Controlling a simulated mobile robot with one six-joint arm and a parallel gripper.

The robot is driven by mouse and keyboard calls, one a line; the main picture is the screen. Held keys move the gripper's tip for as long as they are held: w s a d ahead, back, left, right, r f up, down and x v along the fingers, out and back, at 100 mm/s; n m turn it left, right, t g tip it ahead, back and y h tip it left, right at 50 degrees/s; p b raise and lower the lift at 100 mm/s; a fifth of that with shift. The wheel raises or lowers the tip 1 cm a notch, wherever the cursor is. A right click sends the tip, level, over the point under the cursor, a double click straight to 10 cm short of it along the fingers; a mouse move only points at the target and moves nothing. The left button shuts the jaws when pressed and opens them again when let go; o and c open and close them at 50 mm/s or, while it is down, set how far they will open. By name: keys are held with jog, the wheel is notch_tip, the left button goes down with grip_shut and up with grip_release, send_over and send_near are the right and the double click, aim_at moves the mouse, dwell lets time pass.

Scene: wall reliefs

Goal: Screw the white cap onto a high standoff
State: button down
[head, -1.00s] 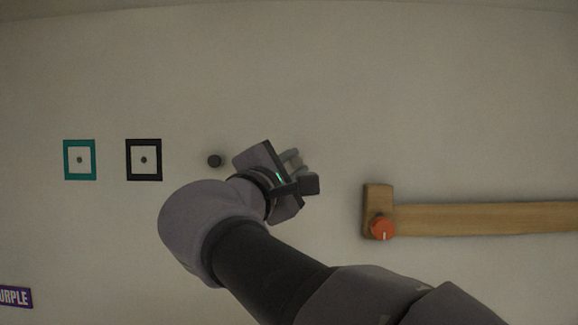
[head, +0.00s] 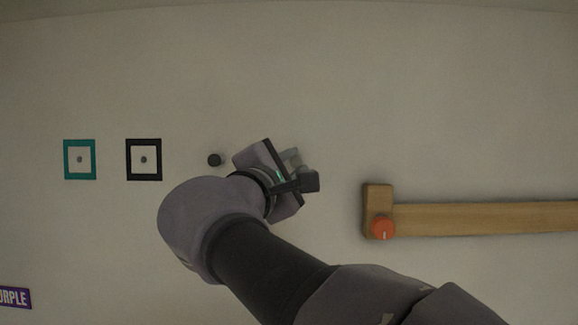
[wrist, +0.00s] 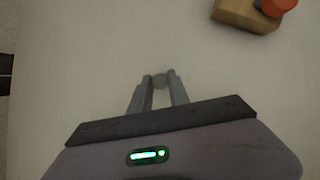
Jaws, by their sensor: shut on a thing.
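My gripper (head: 293,157) is in front of the wall, right of a dark round standoff (head: 214,160). The cap is hidden by the hand in the head view. Whether it touches the wall or a standoff behind it I cannot tell.
A wooden rail (head: 480,217) with an end block and an orange-red knob (head: 383,228) sticks out at right, below gripper height. A purple sign (head: 15,297) is at lower left. The wall above the gripper is bare.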

jog(key=shift+w, duration=0.15)
jog(key=shift+w, duration=0.35)
jog(key=shift+w, duration=0.2)
jog(key=c, duration=1.2)
grip_release()
jog(key=shift+o, duration=0.2)
